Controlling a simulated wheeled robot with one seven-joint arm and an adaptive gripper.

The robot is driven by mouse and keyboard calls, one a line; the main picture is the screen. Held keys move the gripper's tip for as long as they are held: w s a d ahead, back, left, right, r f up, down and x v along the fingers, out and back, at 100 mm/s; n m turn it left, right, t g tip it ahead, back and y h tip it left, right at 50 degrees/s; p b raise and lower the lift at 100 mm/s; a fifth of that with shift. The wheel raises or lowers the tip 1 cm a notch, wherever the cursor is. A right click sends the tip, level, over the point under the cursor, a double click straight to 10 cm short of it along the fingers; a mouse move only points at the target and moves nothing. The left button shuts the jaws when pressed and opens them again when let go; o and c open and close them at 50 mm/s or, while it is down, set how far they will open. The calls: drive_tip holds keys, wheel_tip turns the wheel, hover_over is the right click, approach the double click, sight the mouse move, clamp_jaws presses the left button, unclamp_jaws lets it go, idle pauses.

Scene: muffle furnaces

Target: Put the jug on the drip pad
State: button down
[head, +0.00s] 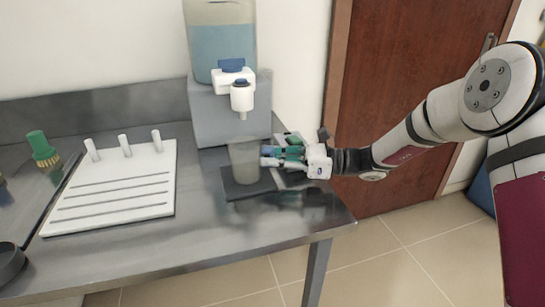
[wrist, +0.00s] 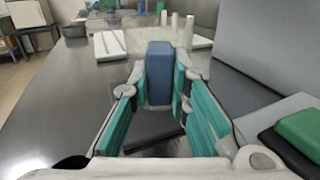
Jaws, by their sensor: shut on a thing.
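The jug (head: 244,161) is a clear, greyish upright vessel. My gripper (head: 270,156) comes from the right and is shut on its blue handle (wrist: 159,75), which sits between the green-lined fingers (wrist: 160,85). The jug's clear body also shows faintly beyond the handle in the wrist view (wrist: 140,40). The drip pad (head: 262,187) is a dark flat square on the metal bench, below the dispenser. The jug is over the pad, its base within the pad's outline. I cannot tell whether the base touches it.
A water dispenser (head: 230,113) with a white tap stands behind the jug. The bench's right front corner (head: 340,222) is close to my gripper.

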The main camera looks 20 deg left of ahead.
drive_tip(key=c, duration=1.4)
unclamp_jaws()
drive_tip(key=shift+c, duration=0.2)
drive_tip(key=shift+w+d, duration=0.1)
